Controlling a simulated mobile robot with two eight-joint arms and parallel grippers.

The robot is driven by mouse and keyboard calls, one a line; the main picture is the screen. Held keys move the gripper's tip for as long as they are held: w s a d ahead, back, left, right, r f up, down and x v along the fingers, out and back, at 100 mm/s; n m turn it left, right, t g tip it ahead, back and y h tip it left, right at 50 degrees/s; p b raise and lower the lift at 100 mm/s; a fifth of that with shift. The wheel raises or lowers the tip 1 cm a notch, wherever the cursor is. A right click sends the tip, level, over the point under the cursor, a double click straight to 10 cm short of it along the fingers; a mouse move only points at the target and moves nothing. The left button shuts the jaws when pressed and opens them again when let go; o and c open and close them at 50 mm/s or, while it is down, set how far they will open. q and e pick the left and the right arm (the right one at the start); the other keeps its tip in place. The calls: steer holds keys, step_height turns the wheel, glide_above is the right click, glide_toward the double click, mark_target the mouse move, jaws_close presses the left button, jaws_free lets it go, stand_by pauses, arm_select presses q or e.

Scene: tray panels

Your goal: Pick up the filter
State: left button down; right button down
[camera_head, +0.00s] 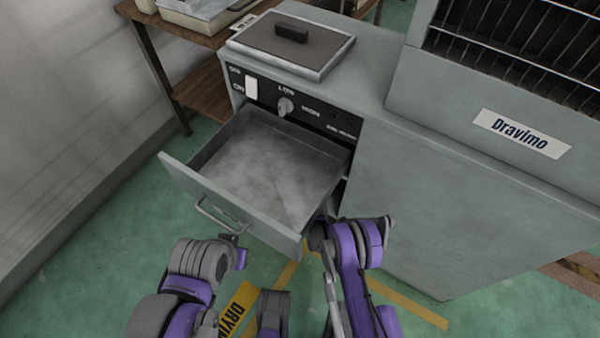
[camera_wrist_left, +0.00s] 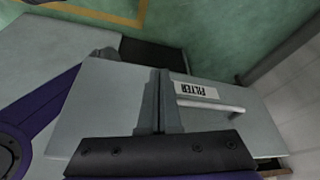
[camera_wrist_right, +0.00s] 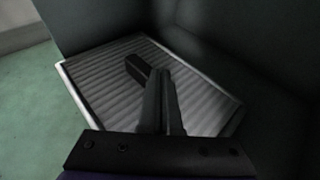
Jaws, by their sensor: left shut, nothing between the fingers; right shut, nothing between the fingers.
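A ribbed panel with a pale frame and a black handle, which looks like the filter (camera_wrist_right: 105,95), lies in a dark space in the right wrist view. My right gripper (camera_wrist_right: 160,73) is shut and empty, its fingers overlapping the black handle (camera_wrist_right: 136,68) in the picture; contact cannot be told. In the head view my right arm reaches beside the open drawer, and the fingertips are hidden. My left gripper (camera_wrist_left: 160,72) is shut and empty in front of the drawer front (camera_wrist_left: 100,100), beside its FILTER label (camera_wrist_left: 196,90) and bar handle (camera_wrist_left: 210,105).
The drawer (camera_head: 265,165) is pulled out of the grey cabinet (camera_head: 450,210) and looks empty. A flat panel with a black handle (camera_head: 291,33) lies on the cabinet top. A wooden table (camera_head: 195,35) stands at the back left. Green floor (camera_head: 70,300) is clear at left.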

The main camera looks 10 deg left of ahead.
arm_select(q)
steer(key=shift+s+r+p, duration=0.1)
steer(key=shift+r+p, duration=0.3)
steer(key=shift+p, duration=0.05)
arm_select(e)
steer(key=shift+s+d+f, duration=0.1)
steer(key=shift+s+d, duration=0.15)
steer(key=shift+s, duration=0.3)
steer(key=shift+s+d+f, duration=0.1)
steer(key=shift+s+d, duration=0.15)
steer(key=shift+s, duration=0.35)
steer(key=shift+s+d+f, duration=0.1)
steer(key=shift+s+d, duration=0.15)
steer(key=shift+s, duration=0.3)
steer(key=shift+r, duration=0.1)
